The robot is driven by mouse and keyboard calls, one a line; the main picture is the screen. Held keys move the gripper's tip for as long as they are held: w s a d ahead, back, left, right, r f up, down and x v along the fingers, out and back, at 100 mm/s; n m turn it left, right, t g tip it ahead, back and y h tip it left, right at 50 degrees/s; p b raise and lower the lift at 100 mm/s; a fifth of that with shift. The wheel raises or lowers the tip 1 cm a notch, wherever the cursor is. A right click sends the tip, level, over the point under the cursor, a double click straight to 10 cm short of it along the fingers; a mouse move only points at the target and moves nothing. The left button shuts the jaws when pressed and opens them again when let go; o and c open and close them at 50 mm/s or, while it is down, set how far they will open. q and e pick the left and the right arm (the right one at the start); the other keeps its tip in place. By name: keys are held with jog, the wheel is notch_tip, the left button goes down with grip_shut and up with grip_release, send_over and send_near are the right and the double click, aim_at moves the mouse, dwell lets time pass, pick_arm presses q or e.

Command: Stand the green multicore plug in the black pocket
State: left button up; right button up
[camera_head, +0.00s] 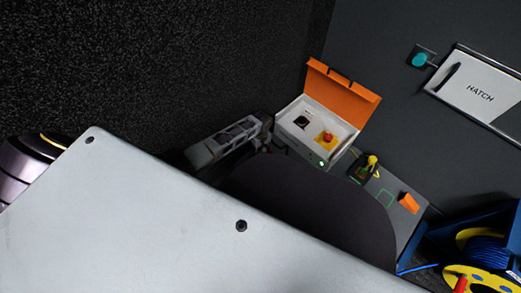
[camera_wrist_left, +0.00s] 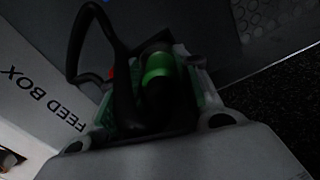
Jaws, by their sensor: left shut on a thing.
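My left gripper (camera_wrist_left: 152,88) is shut on the green multicore plug (camera_wrist_left: 159,68) in the left wrist view. The plug has a bright green band on a dark body, and a thick black cable loops from it to the left. In the head view part of my left arm shows just left of the open box, but I cannot make out the green plug there. A small dark holder (camera_head: 359,177) with a yellow-topped plug (camera_head: 372,160) stands on a grey ledge; I cannot tell if this is the black pocket. My right gripper is not in view.
The white box (camera_head: 287,130) has its orange lid (camera_head: 342,92) open and a red button (camera_head: 327,137) inside. An orange block (camera_head: 408,203) sits on the ledge (camera_head: 399,222), beside a green square outline. A blue cable reel (camera_head: 487,250) stands at lower right. My own parts hide the foreground.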

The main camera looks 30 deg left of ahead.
pick_arm(q)
jog(key=shift+f, duration=0.2)
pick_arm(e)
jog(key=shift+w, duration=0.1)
pick_arm(q)
jog(key=o, duration=1)
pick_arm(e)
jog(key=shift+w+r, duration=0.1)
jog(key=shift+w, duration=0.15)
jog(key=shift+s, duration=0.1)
pick_arm(q)
jog(key=shift+r, duration=6)
